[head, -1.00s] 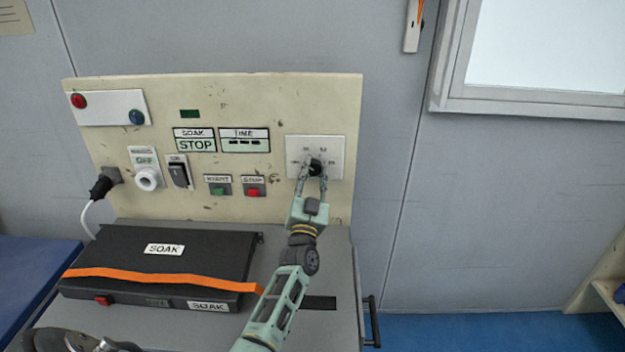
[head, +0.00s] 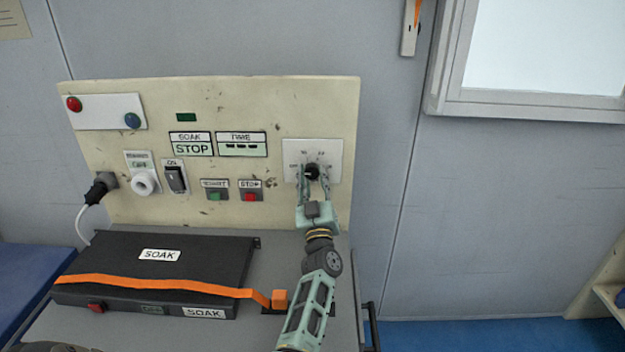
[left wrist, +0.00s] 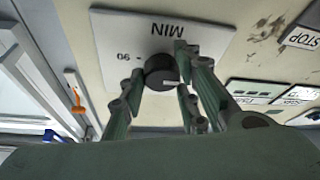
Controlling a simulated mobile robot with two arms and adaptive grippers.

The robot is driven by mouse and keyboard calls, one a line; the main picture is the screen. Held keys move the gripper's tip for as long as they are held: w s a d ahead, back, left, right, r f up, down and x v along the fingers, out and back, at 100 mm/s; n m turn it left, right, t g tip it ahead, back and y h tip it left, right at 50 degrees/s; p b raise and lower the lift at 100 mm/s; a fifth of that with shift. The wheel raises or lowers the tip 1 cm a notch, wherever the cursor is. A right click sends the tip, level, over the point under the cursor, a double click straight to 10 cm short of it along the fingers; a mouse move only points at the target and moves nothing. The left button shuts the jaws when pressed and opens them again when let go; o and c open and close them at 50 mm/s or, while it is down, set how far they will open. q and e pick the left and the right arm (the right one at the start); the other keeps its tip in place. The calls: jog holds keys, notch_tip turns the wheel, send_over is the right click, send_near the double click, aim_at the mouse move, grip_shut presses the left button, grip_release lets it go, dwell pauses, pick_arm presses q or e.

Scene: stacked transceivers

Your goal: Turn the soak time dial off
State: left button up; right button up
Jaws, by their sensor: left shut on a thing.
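The soak time dial is a black round knob (head: 312,171) on a white plate (head: 327,150) at the right of the beige panel. It also shows in the left wrist view (left wrist: 158,74), upside down, with a pale pointer line on its lower right and "MIN" and "90" marked on the plate. My left gripper (head: 313,176) has its two fingers on either side of the knob and is shut on it. In the left wrist view the fingers (left wrist: 160,82) flank the knob. My right gripper is not clearly in view.
A black SOAK box (head: 200,255) with an orange strap lies on the grey bench at left.

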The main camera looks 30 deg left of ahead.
pick_arm(q)
jog(key=shift+w+d+r, duration=0.1)
jog(key=shift+d, duration=0.1)
jog(key=o, duration=0.8)
jog(key=shift+o, duration=1.2)
jog(key=shift+d, duration=0.15)
